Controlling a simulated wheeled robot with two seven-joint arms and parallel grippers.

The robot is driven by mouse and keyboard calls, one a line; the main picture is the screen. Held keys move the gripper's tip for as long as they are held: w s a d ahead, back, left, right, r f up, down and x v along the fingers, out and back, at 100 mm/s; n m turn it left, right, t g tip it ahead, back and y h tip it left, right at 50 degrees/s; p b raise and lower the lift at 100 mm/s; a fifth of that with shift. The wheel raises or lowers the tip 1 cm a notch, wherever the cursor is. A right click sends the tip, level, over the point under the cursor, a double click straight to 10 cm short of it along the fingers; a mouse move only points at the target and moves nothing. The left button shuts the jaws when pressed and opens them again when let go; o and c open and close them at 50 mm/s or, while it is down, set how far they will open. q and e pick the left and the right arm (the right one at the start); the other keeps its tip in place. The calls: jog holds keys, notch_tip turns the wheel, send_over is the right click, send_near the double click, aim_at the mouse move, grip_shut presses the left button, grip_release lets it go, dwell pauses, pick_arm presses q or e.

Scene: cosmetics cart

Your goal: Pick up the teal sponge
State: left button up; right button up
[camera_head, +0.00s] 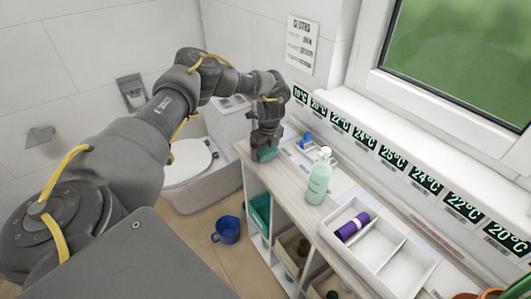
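The teal sponge (264,155) is at the far left end of the white cart top (292,178). My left gripper (267,146) points down right at the sponge and hides its upper part. The fingers are small and dark, so I cannot tell whether they are closed on it or only around it. I also cannot tell whether the sponge touches the top. My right gripper is not in view.
A pale green pump bottle (319,182) stands to the right of the sponge. A small blue item (306,138) lies behind. A white divided tray (388,265) holds a purple tube (353,226). A wall and window sill run along the back.

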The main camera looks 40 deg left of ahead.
pick_arm(q)
jog(key=c, duration=0.5)
jog(key=shift+r, duration=0.1)
jog(key=shift+w+r+b, duration=0.1)
jog(key=shift+r+b, duration=0.45)
jog(key=shift+r, duration=0.05)
jog(key=shift+r+b, duration=0.5)
jog(key=shift+r, duration=0.2)
jog(key=s+d+r, duration=0.2)
jog(key=s+r, duration=0.1)
jog(key=s, duration=0.1)
jog(key=s+d+r, duration=0.2)
jog(key=s+r, duration=0.1)
jog(key=s, duration=0.1)
jog(key=s+d+r+b, duration=0.1)
jog(key=s+d+r, duration=0.1)
jog(key=s+r, duration=0.2)
jog(key=shift+s+d+r, duration=0.1)
jog(key=shift+s+d, duration=0.15)
jog(key=shift+d, duration=0.05)
